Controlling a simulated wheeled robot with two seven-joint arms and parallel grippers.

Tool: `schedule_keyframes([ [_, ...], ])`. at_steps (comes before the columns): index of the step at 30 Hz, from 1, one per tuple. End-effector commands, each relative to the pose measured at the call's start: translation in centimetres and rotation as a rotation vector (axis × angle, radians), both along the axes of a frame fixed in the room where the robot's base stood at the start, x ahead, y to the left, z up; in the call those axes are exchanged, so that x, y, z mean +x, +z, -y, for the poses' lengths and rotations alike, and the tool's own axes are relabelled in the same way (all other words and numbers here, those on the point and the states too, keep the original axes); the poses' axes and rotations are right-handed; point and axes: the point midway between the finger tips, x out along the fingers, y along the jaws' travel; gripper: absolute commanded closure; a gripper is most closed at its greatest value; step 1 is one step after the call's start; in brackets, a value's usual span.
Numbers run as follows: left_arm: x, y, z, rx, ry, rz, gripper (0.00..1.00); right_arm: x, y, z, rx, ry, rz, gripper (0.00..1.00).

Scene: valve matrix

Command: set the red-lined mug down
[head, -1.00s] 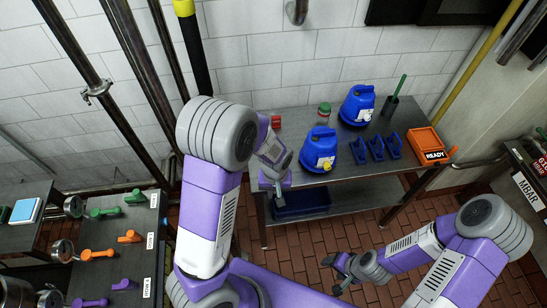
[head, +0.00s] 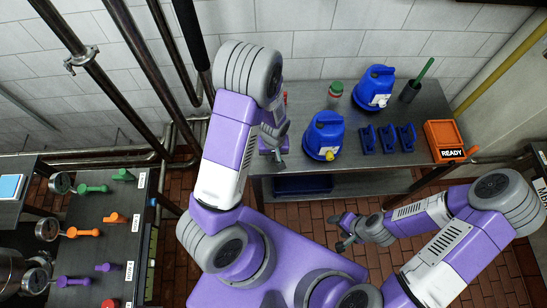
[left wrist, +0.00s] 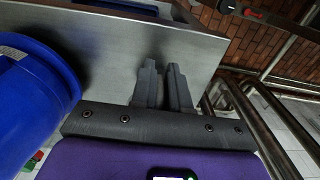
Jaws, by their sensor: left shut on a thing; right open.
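My left gripper (head: 281,160) is at the left front edge of the metal table, left of the near blue jug. In the left wrist view its two grey fingers (left wrist: 164,88) are close together over the table's edge. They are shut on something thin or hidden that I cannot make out. No red-lined mug can be clearly identified. A small red thing (head: 285,97) shows at the back left of the table, mostly hidden behind my left arm. My right gripper (head: 345,232) is open and empty, in front of the table.
The metal table (head: 270,183) holds two blue jugs (head: 324,137) (head: 374,88), a small jar (head: 336,92), several blue holders (head: 388,139) and an orange READY bin (head: 444,136). The near jug is close in the left wrist view (left wrist: 32,95). A valve panel (head: 90,220) stands at left.

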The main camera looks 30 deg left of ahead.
Motion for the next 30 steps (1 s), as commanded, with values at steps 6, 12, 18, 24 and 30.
schedule_keyframes([
  [6, -0.1, -3.2, 0.0, 0.0, 0.001, -0.004, 1.0, 0.0, -0.2, 0.0, 0.0, 0.0, 0.001, 0.37],
  [12, 0.0, -3.9, 0.0, -0.001, 0.001, 0.001, 1.0, 0.1, -0.2, 0.0, 0.0, 0.0, 0.001, 0.37],
  [18, 0.0, -4.0, 0.0, -0.001, 0.001, 0.001, 1.0, 0.0, -0.3, 0.0, 0.0, 0.0, 0.001, 0.37],
  [24, 0.0, -4.1, 0.0, -0.001, 0.001, -0.001, 0.68, 0.0, -0.5, 0.0, 0.0, 0.0, 0.001, 0.37],
  [30, 0.0, -4.1, 0.0, -0.001, 0.001, -0.001, 0.6, 0.0, -0.5, 0.0, 0.0, 0.0, 0.001, 0.37],
])
